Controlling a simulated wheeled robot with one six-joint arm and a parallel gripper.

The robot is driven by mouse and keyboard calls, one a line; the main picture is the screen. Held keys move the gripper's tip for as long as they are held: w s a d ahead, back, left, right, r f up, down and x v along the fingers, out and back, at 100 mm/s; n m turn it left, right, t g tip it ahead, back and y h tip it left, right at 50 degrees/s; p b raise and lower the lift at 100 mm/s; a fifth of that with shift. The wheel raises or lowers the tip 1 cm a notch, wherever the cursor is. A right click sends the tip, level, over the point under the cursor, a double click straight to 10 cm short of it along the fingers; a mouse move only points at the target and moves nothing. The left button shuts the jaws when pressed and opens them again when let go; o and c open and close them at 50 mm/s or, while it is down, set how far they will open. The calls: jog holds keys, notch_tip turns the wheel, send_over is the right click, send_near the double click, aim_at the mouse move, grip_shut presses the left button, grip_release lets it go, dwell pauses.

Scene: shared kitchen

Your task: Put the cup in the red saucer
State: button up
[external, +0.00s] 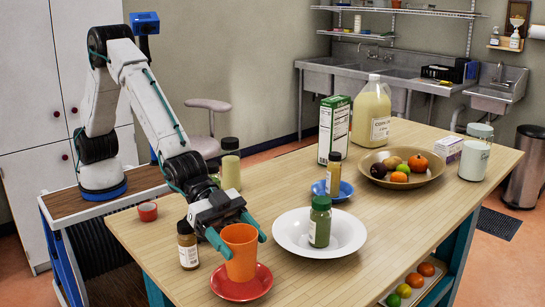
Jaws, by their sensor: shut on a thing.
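An orange cup (239,254) stands upright over the red saucer (262,287) at the near edge of the wooden table. The cup's base overlaps the saucer's middle in the external view; I cannot tell whether it touches. My gripper (234,237) reaches down from the upper left, with its teal fingers on either side of the cup near its rim. It is shut on the cup. The left finger and the gripper body hide part of the cup's upper side.
A white bowl with a green-capped jar (320,222) in it stands close right of the cup. A dark spice jar (187,245) stands close left. Behind are a blue saucer (345,190) with a bottle, a fruit bowl (432,170) and a carton (333,130). The table's right front is clear.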

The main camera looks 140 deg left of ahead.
aim_at(250, 264)
jog(key=shift+f, duration=1.8)
jog(key=shift+f, duration=0.1)
jog(key=o, duration=1)
jog(key=shift+r, duration=0.2)
jog(key=v, duration=1.2)
jog(key=shift+s, duration=0.1)
